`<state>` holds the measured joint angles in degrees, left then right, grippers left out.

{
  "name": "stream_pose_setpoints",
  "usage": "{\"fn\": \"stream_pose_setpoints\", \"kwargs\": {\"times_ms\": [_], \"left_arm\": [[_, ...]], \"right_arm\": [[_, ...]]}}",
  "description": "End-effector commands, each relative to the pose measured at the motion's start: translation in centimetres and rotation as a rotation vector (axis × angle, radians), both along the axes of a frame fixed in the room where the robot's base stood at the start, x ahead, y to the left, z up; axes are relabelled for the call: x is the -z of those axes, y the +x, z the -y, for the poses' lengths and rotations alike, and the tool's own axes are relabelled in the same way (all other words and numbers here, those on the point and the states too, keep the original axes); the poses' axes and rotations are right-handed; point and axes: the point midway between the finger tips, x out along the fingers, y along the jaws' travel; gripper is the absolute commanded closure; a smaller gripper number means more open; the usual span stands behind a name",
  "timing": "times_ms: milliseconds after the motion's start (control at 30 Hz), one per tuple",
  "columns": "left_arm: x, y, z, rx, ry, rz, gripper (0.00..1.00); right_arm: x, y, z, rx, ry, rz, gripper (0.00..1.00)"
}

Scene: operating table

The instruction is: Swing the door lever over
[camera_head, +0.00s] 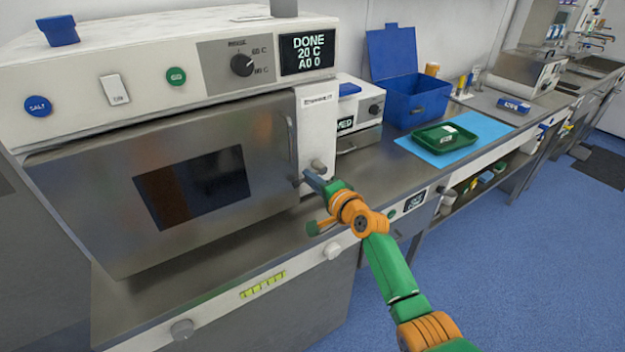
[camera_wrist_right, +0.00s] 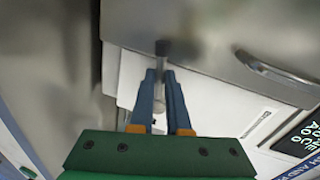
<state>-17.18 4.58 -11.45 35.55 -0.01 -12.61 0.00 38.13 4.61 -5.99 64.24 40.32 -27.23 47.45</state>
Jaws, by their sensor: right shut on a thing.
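The washer door (camera_head: 120,235) is a steel panel with a dark window, and it looks closed. The door lever (camera_head: 318,166) is a short grey piece on the white panel at the right of the door. In the right wrist view the dark end of the lever (camera_wrist_right: 178,48) shows just past my fingertips. My right gripper (camera_head: 311,182) reaches the lever from the lower right. Its blue fingers (camera_wrist_right: 161,82) are shut on the lever, which they partly hide. My left gripper is in neither view.
A steel counter edge with knobs (camera_head: 333,252) runs below the door. To the right stand a small white device (camera_head: 355,112), a blue open box (camera_head: 415,103) and a green tray (camera_head: 444,139) on a light blue mat.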

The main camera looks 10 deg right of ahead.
Motion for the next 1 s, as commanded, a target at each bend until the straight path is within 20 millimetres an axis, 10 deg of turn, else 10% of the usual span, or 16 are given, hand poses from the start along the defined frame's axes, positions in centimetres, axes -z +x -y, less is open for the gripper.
{"fn": "stream_pose_setpoints", "kwargs": {"times_ms": [433, 567, 1000], "left_arm": [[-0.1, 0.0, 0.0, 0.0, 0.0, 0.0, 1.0], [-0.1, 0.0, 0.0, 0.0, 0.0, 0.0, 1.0], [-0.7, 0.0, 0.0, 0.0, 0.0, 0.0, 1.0]], "right_arm": [[-0.2, 0.0, 0.0, 0.0, 0.01, 0.0, 1.0], [-0.1, 0.0, 0.0, 0.001, 0.01, -0.001, 0.56], [-0.4, -1.1, 0.3, 0.0, 0.009, -0.003, 0.56]]}}
